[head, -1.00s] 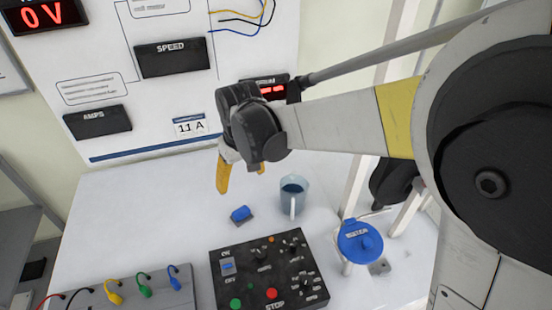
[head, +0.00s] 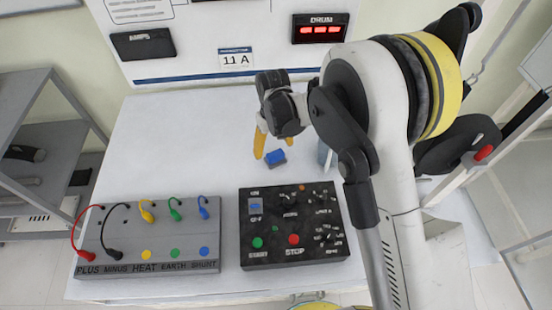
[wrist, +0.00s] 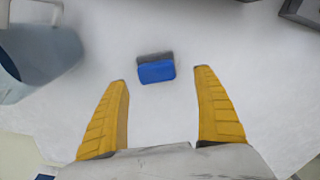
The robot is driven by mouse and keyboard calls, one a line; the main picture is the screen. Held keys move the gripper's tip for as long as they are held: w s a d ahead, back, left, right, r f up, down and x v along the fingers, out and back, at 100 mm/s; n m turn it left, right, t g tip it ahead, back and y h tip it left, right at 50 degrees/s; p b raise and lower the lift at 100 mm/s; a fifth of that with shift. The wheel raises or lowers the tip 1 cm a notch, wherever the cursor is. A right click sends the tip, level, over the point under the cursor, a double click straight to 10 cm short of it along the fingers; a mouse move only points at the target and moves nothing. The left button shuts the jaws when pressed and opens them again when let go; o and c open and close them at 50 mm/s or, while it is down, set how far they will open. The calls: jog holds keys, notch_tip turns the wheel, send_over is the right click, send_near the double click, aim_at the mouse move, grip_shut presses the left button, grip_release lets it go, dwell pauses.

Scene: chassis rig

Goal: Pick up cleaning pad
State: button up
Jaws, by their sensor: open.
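The cleaning pad (head: 275,155) is a small blue block with a grey strip along one side. It lies on the white table behind the black control box. It also shows in the wrist view (wrist: 156,71), a little ahead of the fingertips and between their lines. My gripper (head: 267,143) has yellow fingers and is open and empty. In the wrist view its fingertips (wrist: 160,74) stand wide apart, with the pad apart from both. In the head view the fingers point down just beside the pad; their exact height above the table is hard to tell.
A blue-grey mug (wrist: 45,55) stands close by and is mostly hidden behind my arm in the head view (head: 325,156). The black control box (head: 292,228) and a grey terminal box (head: 150,255) with coloured leads sit at the table's front.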

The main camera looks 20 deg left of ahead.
aim_at(275, 154)
jog(key=f+b, duration=0.1)
jog(key=f, duration=0.3)
jog(key=shift+w+d+f+b, duration=0.2)
jog(key=shift+f+b, duration=0.2)
jog(key=shift+r, duration=0.1)
jog(key=c, duration=1.4)
notch_tip(275, 154, up, 10)
jog(key=p, duration=0.3)
